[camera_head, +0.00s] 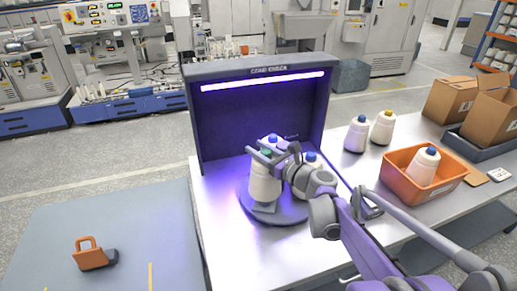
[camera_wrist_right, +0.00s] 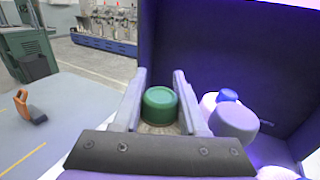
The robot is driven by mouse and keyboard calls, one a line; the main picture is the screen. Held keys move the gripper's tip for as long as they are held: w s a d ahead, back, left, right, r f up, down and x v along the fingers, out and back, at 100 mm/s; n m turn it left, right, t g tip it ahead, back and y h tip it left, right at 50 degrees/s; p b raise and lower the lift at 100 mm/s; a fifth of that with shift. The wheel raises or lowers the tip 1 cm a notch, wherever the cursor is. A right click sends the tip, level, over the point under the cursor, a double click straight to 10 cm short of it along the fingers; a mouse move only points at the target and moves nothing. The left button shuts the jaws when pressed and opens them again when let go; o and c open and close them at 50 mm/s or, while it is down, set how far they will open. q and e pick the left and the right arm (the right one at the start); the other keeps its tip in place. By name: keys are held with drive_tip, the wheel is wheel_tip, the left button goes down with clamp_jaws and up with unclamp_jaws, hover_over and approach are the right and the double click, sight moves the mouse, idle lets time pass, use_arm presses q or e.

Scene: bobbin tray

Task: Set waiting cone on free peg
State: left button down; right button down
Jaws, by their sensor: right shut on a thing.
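My right gripper (camera_head: 268,155) is shut on the top of a white cone (camera_head: 264,185) with a green tip. In the right wrist view the green tip (camera_wrist_right: 160,103) sits between the two fingers. The held cone is upright over the front left of a round dark peg tray (camera_head: 287,217); I cannot tell whether it is seated on a peg. A blue-tipped cone (camera_head: 272,141) stands behind it, and another (camera_head: 312,160) stands to its right, partly hidden by my wrist. The pegs are hidden. My left gripper is not in view.
A dark booth (camera_head: 262,115) with a lit bar encloses the tray's back. To the right stand a blue-tipped cone (camera_head: 356,135), a yellow-tipped cone (camera_head: 383,128) and an orange crate (camera_head: 398,179) holding one cone. Cardboard boxes (camera_head: 450,99) lie beyond. An orange padlock-like object (camera_head: 90,259) is at left.

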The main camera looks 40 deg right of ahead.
drive_tip(key=shift+f+b, duration=0.8)
drive_tip(key=shift+f, duration=0.55)
drive_tip(key=shift+f+b, duration=0.55)
drive_tip(key=shift+f, duration=0.4)
drive_tip(key=shift+c, duration=1.8)
unclamp_jaws()
drive_tip(key=shift+s, duration=0.1)
drive_tip(key=s+d, duration=0.1)
drive_tip(key=s, duration=0.9)
drive_tip(key=shift+s+d, duration=0.2)
drive_tip(key=shift+s, duration=0.1)
